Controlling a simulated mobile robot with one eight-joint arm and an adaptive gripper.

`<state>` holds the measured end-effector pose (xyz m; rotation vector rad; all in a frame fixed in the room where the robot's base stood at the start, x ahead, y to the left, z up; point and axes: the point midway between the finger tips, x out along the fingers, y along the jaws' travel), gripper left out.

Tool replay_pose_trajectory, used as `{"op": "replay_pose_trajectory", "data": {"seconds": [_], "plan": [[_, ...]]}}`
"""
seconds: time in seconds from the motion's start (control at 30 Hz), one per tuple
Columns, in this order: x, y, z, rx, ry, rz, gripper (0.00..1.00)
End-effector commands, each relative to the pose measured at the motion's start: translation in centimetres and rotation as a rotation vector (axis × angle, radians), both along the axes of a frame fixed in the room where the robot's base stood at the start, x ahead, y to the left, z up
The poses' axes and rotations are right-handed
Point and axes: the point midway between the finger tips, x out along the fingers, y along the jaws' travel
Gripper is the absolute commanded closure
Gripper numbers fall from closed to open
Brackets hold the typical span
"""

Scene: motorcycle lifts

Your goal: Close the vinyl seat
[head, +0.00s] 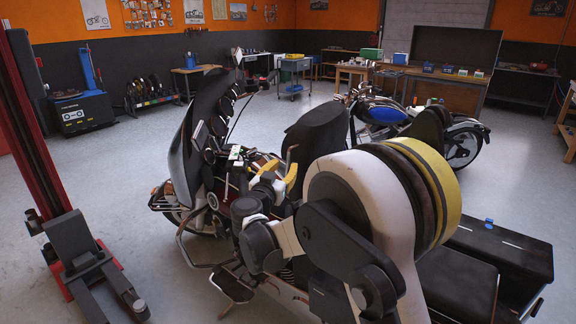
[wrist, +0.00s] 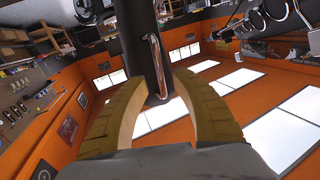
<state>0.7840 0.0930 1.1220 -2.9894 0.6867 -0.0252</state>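The black vinyl seat (head: 318,138) stands tipped up on the motorcycle in the middle of the head view; my arm hides its lower part. My gripper (head: 282,168), with yellow fingers, is at the seat's left side. In the wrist view the two fingers of my gripper (wrist: 158,82) are apart. A dark upright part with a chrome bar (wrist: 157,65), apparently the seat's edge and rail, shows between and beyond the fingertips. I cannot tell whether the fingers touch it.
The motorcycle's fairing (head: 200,125) and handlebar area rise left of my gripper. A black case (head: 505,255) is at the right. A red lift column (head: 35,130) stands at the left. A blue motorcycle (head: 385,115) is behind. Grey floor is open at the back left.

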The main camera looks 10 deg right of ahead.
Motion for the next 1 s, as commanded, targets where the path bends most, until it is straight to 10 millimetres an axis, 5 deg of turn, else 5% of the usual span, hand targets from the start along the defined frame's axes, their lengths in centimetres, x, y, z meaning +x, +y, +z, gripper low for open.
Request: {"op": "replay_pose_trajectory", "data": {"seconds": [0.23,0.6,0.7,1.0], "plan": [[3.1,-1.4,-0.1,0.000,-0.001,0.001,0.68],[3.6,-1.7,0.1,0.000,-0.001,0.002,0.69],[3.6,-1.7,0.1,0.000,-0.001,0.002,0.99],[3.7,-1.8,-0.1,0.005,-0.006,0.002,1.00]]}}
